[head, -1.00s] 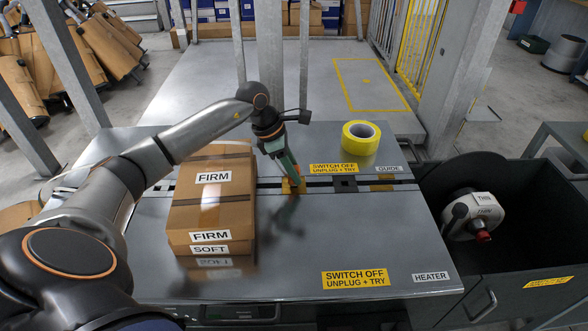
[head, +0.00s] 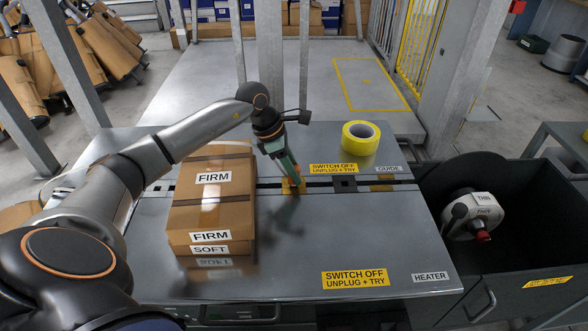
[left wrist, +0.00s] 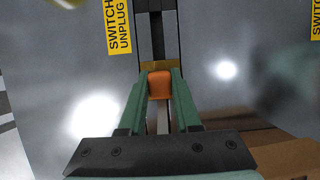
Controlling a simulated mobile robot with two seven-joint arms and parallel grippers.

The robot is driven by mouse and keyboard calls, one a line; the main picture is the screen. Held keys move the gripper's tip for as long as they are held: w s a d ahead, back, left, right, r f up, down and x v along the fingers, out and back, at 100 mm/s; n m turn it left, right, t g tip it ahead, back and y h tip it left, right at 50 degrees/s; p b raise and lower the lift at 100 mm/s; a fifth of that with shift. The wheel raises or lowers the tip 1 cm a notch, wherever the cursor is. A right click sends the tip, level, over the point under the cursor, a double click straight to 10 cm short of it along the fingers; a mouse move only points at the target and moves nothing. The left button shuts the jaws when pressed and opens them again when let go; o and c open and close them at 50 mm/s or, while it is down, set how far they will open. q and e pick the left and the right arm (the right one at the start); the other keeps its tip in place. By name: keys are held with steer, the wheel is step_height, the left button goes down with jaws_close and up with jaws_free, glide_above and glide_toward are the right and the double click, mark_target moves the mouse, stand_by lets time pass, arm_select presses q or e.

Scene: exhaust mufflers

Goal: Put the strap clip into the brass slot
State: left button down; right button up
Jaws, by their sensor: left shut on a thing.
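My left gripper (head: 293,184) reaches down to the grooved strip across the table, just right of the carton. In the left wrist view its green fingers (left wrist: 160,98) are shut on a small orange piece, the strap clip (left wrist: 160,84). A brass-coloured plate, the brass slot (left wrist: 152,66), crosses the dark groove right at the clip's far side. It also shows in the head view around the fingertips (head: 301,187). The fingers hide the clip's lower end, so I cannot tell whether it is inside the slot. My right gripper is not in view.
A strapped carton (head: 211,208) stands close left of the gripper. A yellow tape roll (head: 361,137) lies behind, to the right. Another brass-coloured plate (head: 382,187) sits farther right on the strip. A dark bin (head: 520,200) with a tape dispenser (head: 472,214) stands at the right. The table front is clear.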

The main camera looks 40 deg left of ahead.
arm_select(q)
steer(key=shift+f+b, duration=0.3)
steer(key=shift+f, duration=0.2)
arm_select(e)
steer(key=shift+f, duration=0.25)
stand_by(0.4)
arm_select(q)
steer(key=c, duration=0.5)
jaws_free()
steer(key=p+v, duration=0.2)
steer(key=v, duration=1)
steer(key=shift+r, duration=0.35)
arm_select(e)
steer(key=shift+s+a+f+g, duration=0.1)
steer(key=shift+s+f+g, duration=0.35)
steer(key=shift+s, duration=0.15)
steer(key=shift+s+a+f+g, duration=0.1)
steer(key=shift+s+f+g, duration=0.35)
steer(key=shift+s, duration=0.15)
